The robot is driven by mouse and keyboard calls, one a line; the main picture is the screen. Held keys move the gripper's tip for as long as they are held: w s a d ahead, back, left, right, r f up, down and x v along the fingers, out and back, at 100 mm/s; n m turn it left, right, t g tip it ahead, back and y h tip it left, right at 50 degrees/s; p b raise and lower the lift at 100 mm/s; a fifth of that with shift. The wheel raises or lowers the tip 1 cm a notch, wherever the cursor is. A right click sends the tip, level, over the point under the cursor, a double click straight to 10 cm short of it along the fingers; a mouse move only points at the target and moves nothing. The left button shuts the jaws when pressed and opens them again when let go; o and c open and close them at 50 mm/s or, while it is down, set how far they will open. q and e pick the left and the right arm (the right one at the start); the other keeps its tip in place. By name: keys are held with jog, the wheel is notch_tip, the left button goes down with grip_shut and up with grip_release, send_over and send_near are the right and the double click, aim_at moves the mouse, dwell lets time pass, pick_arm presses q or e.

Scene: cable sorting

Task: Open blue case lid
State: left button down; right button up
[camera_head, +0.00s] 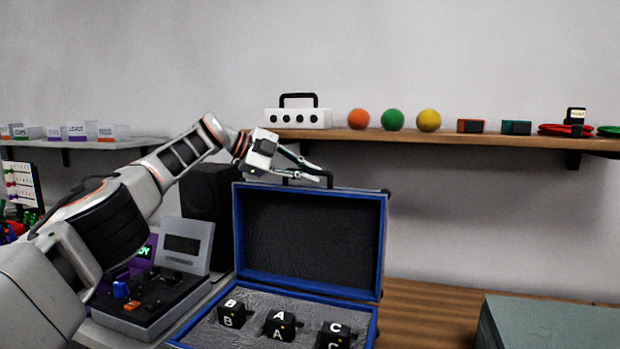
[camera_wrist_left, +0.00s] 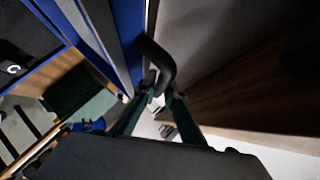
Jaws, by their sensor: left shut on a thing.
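The blue case (camera_head: 372,318) stands on the bench with its lid (camera_head: 310,238) raised about upright, its dark inner side facing me. Its grey foam base holds black blocks marked B (camera_head: 232,312), A (camera_head: 280,324) and C (camera_head: 335,335). My left gripper (camera_head: 322,178) is at the lid's top edge, shut on the black handle there. The handle (camera_wrist_left: 158,62) shows in the left wrist view between the fingers (camera_wrist_left: 158,98), beside the lid's blue edge (camera_wrist_left: 128,30). My right gripper is not in view.
A wooden shelf (camera_head: 450,138) behind carries a white box (camera_head: 298,118), coloured balls and small modules, close beside my left gripper. A black speaker (camera_head: 207,192) and a grey device (camera_head: 150,298) stand left of the case. A grey-green box (camera_head: 550,322) is at right, with bare wood between.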

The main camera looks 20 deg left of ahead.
pick_arm(q)
jog(key=shift+d, duration=0.1)
jog(key=c, duration=2.1)
grip_release()
jog(key=shift+s+a+r, duration=0.3)
jog(key=shift+s+a, duration=0.05)
jog(key=shift+a, duration=0.2)
jog(key=v, duration=1)
jog(key=shift+s+a+r, duration=0.15)
jog(key=shift+s+r, duration=0.1)
jog(key=shift+r, duration=0.05)
